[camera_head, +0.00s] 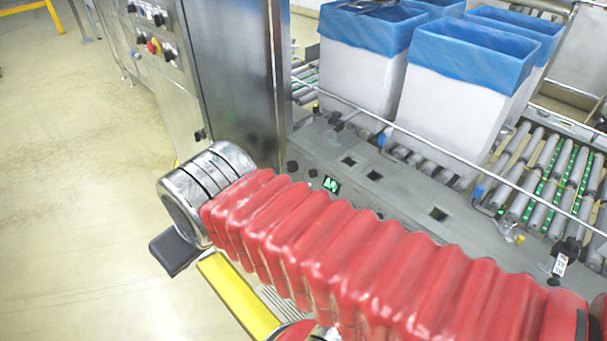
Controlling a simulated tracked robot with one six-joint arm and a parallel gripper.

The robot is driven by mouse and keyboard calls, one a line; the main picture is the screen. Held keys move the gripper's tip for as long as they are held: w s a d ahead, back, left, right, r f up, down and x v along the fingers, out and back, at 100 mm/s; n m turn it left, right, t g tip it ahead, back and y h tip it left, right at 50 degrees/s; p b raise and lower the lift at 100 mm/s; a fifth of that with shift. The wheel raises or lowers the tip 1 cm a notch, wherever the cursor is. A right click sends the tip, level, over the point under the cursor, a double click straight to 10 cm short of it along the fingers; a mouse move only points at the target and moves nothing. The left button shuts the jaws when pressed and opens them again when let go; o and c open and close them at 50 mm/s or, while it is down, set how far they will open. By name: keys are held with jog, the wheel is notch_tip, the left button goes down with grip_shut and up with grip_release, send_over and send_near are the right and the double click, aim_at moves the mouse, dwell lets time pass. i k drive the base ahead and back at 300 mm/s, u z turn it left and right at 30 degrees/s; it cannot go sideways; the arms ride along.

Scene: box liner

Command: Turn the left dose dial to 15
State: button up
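A small lit green display (331,184) sits on the grey machine panel (400,203); its figures are too small to read surely. Small black knobs (292,167) stand just left of it. A black knob-like part (569,248) with a white label (560,264) is at the panel's right end. I cannot tell which of these is the left dose dial, and no dial setting is readable. My red-sleeved arm crosses the foreground, ending in a chrome joint at left, and hides the panel's front. I cannot make out my gripper.
White boxes with blue liners (460,100) stand on the roller conveyor (545,175) behind a thin rail (450,152). A steel cabinet (232,75) with a switch panel (152,35) rises at upper left. A yellow bar (238,298) lies below my arm. The floor at left is clear.

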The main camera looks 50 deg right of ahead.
aim_at(313, 173)
jog(key=i, duration=0.95)
jog(key=z, duration=0.05)
